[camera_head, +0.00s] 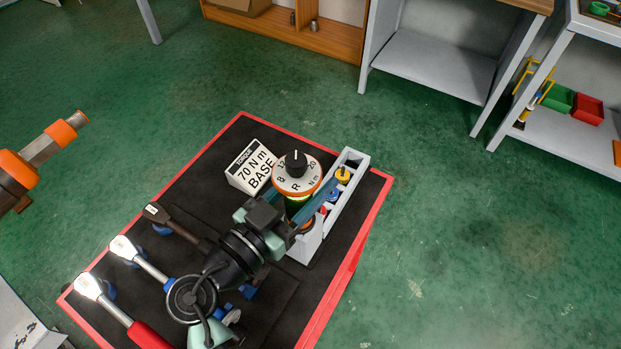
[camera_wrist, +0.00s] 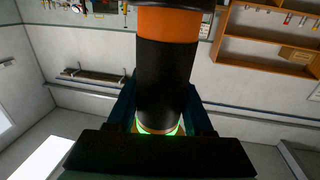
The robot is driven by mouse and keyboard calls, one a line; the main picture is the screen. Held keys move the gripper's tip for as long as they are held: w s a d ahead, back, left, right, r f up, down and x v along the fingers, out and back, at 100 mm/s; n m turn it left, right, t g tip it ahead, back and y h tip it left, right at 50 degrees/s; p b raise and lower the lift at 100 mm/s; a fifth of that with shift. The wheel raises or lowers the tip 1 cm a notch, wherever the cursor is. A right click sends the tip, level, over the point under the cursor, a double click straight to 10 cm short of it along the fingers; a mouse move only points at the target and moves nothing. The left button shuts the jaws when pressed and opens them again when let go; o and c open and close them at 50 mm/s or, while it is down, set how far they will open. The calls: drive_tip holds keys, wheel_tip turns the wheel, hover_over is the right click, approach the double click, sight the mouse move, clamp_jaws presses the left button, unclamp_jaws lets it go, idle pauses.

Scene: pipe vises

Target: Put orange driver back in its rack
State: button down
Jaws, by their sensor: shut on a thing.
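My gripper (camera_head: 300,204) is shut on the orange driver (camera_wrist: 166,75), a thick black cylinder with orange bands and a glowing green ring low down in the wrist view. In the head view the fingers are at the near part of the grey rack (camera_head: 345,207). A white dial (camera_head: 284,184) with an orange rim and black knob shows just beyond them, with green below it. My gripper hides much there, so I cannot tell whether the driver is inside a rack slot. Yellow (camera_head: 343,174), blue and red tops show in the rack.
The rack stands on a black mat with a red border (camera_head: 380,190). A white block (camera_head: 250,168) marked 70 N m BASE is beside the dial. Several wrenches (camera_head: 140,258) lie at the mat's left. The green floor right of the mat is clear.

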drive_tip(key=shift+f, duration=0.2)
drive_tip(key=shift+c, duration=1.1)
unclamp_jaws()
drive_tip(key=b+v, duration=0.2)
drive_tip(key=v, duration=1.1)
drive_tip(key=shift+b, duration=0.3)
drive_tip(key=shift+r, duration=0.1)
